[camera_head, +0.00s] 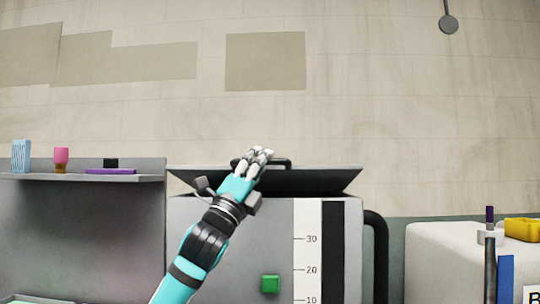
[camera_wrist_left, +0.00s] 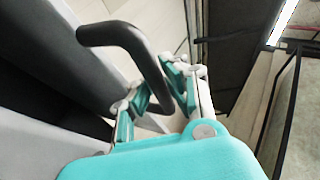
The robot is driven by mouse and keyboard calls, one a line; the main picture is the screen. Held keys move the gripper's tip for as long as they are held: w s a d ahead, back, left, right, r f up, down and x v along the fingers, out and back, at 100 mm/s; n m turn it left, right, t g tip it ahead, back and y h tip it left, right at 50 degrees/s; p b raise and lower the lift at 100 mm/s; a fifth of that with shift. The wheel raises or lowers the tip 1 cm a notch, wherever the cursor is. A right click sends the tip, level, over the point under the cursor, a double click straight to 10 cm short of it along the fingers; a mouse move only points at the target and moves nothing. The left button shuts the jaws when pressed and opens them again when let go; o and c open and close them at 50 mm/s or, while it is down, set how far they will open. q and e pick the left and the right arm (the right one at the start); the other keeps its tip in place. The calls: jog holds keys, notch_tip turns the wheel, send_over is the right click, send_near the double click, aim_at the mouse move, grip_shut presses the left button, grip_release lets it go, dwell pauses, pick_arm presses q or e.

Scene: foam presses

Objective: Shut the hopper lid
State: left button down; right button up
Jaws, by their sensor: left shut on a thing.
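The hopper (camera_head: 240,270) is a grey box with a level scale on its front. Its dark lid (camera_head: 320,181) stands tilted up at the top, partly open. A black bar handle (camera_head: 283,162) sits on the lid's edge. My left gripper (camera_head: 258,158) reaches up from below and is shut on this handle. In the left wrist view the handle (camera_wrist_left: 125,38) runs between the fingers of the left gripper (camera_wrist_left: 160,95). My fingers hide part of the handle in the head view. My right gripper is not in view.
A shelf (camera_head: 140,178) with small items stands left of the hopper. A green button (camera_head: 270,284) is on the hopper's front. A black pipe (camera_head: 377,250) runs down its right side. A white block (camera_head: 440,255) and a yellow tray (camera_head: 522,229) are at the right.

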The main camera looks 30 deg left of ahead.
pick_arm(q)
jog(key=f, duration=0.1)
jog(key=f+b, duration=0.1)
jog(key=f, duration=0.1)
jog(key=f+b, duration=0.1)
jog(key=shift+s+d+f, duration=0.15)
jog(key=shift+s+f, duration=0.15)
jog(key=shift+s, duration=0.05)
jog(key=c, duration=1.6)
grip_release()
jog(key=shift+s+r, duration=0.1)
jog(key=shift+s, duration=0.05)
jog(key=shift+o, duration=0.2)
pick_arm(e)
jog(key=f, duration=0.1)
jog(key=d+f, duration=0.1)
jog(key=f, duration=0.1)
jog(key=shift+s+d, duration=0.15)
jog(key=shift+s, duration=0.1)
pick_arm(q)
jog(key=shift+f, duration=0.2)
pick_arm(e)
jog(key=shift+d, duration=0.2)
pick_arm(q)
jog(key=v, duration=1.2)
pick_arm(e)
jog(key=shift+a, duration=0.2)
